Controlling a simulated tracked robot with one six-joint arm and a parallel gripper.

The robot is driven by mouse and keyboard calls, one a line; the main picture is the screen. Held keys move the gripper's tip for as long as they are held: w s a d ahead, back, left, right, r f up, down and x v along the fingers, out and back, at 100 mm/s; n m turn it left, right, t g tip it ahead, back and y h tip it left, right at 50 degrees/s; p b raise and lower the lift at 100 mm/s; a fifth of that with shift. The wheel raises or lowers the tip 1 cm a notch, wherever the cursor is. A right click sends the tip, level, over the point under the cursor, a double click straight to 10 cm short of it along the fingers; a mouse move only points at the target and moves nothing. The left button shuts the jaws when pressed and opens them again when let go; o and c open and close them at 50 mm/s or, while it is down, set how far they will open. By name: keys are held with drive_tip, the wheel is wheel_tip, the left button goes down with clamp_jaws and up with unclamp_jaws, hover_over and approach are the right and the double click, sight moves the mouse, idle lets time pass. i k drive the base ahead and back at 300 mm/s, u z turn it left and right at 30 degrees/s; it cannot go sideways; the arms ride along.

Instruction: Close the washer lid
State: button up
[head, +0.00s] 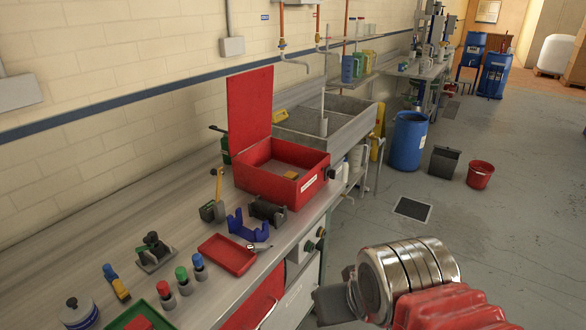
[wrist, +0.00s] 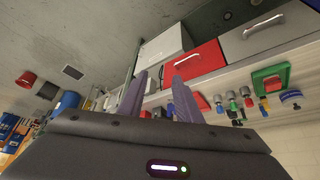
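The washer is a red open box (head: 265,183) with a white label on its front, on the steel bench in the head view. Its red lid (head: 249,108) stands upright at the back left of the box, wide open. A small orange-brown block (head: 290,175) is inside the box. My gripper's two dark fingers (wrist: 157,78) are apart with nothing between them in the wrist view. In the head view my arm's end is at the lower right, in front of the bench and well away from the lid; the fingertips cannot be made out there.
A red tray (head: 227,255), blue holder (head: 248,224) and several small bottles and tools lie on the bench in front of the washer. A sink (head: 345,108) is behind it. A blue barrel (head: 408,143) and red bucket (head: 480,175) stand on the floor.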

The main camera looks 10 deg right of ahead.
sight(250, 93)
drive_tip(key=z, duration=1.55)
drive_tip(key=i, duration=2.45)
drive_tip(key=z, duration=0.05)
